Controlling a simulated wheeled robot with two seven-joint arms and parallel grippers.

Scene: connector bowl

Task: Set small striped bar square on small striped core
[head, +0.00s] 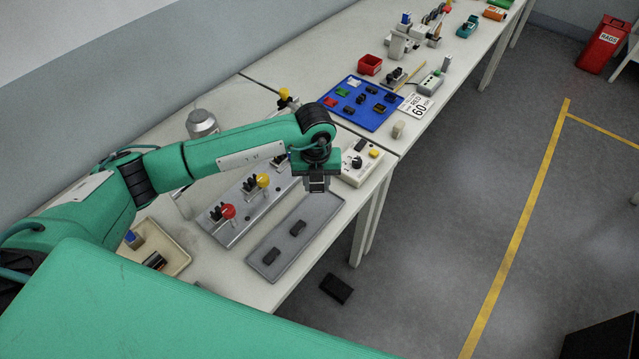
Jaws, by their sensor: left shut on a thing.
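My left gripper (317,185) points down above the far end of a grey tray (316,222) and is shut on a small dark thing. That thing is mostly hidden by the fingers, and no stripes show on it. Two small dark blocks, one nearer (271,256) and one farther (297,228), lie apart on the grey tray. At this size I cannot tell whether either is the striped core or the striped bar. My right gripper is not in view.
A grey fixture plate with red (228,211) and yellow (262,180) knobs lies left of the tray. A control box (356,168) stands right of the gripper. A blue tray (371,119) holds several small parts. A black block (336,289) lies on the floor.

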